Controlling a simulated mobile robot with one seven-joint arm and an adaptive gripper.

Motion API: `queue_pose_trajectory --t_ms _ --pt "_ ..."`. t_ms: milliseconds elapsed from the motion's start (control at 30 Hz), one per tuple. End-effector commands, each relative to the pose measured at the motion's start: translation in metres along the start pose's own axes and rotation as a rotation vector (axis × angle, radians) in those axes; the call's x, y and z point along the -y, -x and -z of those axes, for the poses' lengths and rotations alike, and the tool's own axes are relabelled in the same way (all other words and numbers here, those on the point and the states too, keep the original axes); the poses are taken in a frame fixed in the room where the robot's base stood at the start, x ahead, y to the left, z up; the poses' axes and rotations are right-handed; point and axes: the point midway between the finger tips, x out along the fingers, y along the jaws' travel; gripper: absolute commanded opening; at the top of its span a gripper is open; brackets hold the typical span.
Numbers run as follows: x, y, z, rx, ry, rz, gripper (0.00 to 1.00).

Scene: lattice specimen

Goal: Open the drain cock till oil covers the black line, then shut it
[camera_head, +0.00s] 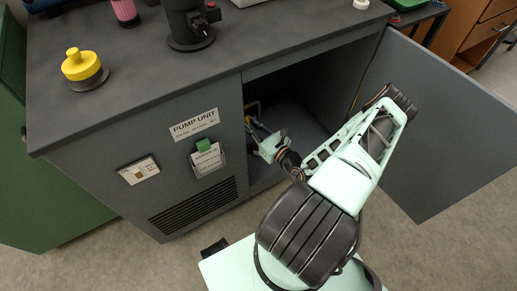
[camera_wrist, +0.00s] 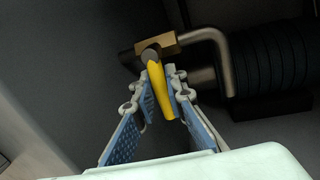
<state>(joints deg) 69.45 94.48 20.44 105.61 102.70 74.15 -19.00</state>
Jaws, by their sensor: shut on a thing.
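The drain cock (camera_wrist: 160,45) shows in the wrist view as a brass body with a bent metal pipe on its right. Its yellow lever (camera_wrist: 159,92) points down in the picture. My gripper (camera_wrist: 161,84) has its blue-padded fingers shut on the lever, one on each side. In the head view my gripper (camera_head: 262,138) reaches into the open cabinet of the pump unit (camera_head: 195,125), where the cock is mostly hidden. I cannot make out any oil, container or black line in either view.
The cabinet door (camera_head: 440,130) stands open at the right of my arm. In the wrist view a black ribbed cylinder (camera_wrist: 270,65) is close on the right of the cock. A yellow-capped item (camera_head: 82,66) stands on the dark top. Floor is clear in front.

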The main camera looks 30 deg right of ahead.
Motion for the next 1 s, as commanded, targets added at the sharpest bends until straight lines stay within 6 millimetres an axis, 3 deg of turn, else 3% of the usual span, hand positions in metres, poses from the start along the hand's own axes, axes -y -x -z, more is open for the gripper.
queue_pose_trajectory --t_ms 167,200,367,733,1000 --pt "0.0 0.0 -0.001 0.0 0.0 0.001 0.0" --pt "0.0 0.0 -0.001 0.0 0.001 0.001 0.15" --pt "0.0 0.0 -0.001 -0.001 0.001 0.0 0.32" --pt "-0.001 0.0 -0.005 -0.002 0.002 -0.001 0.32" --pt "-0.003 -0.001 -0.044 -0.001 0.005 -0.001 0.32"
